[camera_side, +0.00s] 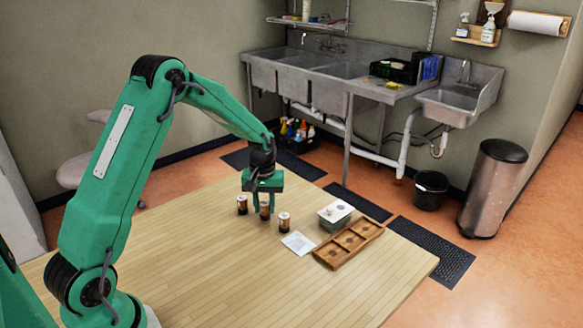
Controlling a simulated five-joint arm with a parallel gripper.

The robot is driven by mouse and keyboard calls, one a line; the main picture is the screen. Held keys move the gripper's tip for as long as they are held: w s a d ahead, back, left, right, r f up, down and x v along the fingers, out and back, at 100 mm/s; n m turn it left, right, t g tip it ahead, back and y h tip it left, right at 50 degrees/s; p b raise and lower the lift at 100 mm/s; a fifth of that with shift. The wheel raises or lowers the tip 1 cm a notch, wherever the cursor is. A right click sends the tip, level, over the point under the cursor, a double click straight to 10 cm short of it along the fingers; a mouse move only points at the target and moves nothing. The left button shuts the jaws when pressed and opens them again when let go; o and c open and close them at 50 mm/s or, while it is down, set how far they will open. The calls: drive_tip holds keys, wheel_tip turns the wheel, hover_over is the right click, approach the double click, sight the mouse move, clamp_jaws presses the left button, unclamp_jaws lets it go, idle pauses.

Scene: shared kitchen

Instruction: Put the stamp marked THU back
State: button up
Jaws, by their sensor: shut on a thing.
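I cannot tell whether that stamp touches the table. The markings are too small to read, so I cannot tell which is THU.
A white card (298,243) lies flat between the right stamp and the tray. A small box (336,224) with a pale top stands just behind the tray. The table front (250,285) is clear. Sinks and bins stand beyond the table.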

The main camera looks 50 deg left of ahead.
sight(265, 204)
drive_tip(key=shift+f, duration=0.15)
drive_tip(key=o, duration=1)
wheel_tip(265, 204, up, 12)
drive_tip(key=shift+r, duration=0.2)
idle(0.5)
